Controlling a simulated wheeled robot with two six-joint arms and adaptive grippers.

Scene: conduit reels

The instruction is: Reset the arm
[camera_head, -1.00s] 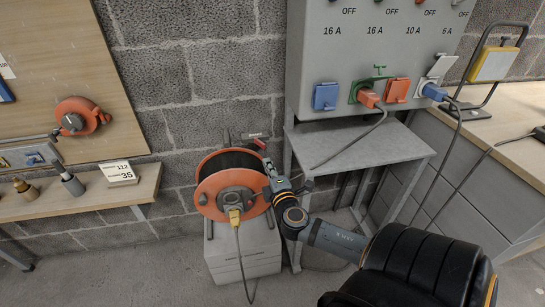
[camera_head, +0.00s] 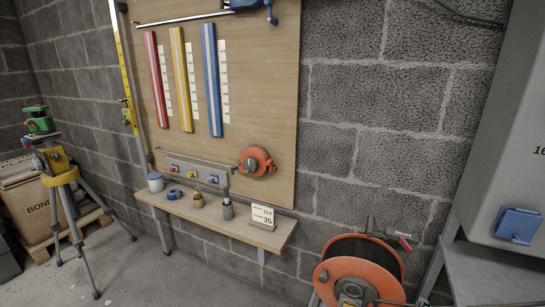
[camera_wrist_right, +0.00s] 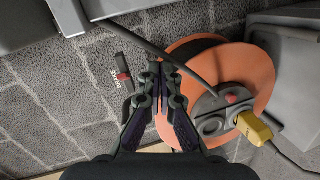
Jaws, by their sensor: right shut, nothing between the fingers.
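My right gripper (camera_wrist_right: 159,84) shows in the right wrist view, with its dark fingers brought together and nothing between them. Beyond its fingertips is the orange cable reel (camera_wrist_right: 250,66), with a yellow plug (camera_wrist_right: 253,128) in its hub. In the head view the reel (camera_head: 358,270) is at the lower right, cut off by the bottom edge. I cannot make out either gripper in the head view. The left gripper is in no view. Whether the right gripper touches the reel cannot be told.
A wooden shelf (camera_head: 283,235) with small items runs along the wall under a wooden board (camera_head: 280,110). A tripod (camera_head: 62,180) stands at the left. A grey cabinet (camera_head: 500,130) with a blue socket cover (camera_head: 517,225) is at the right.

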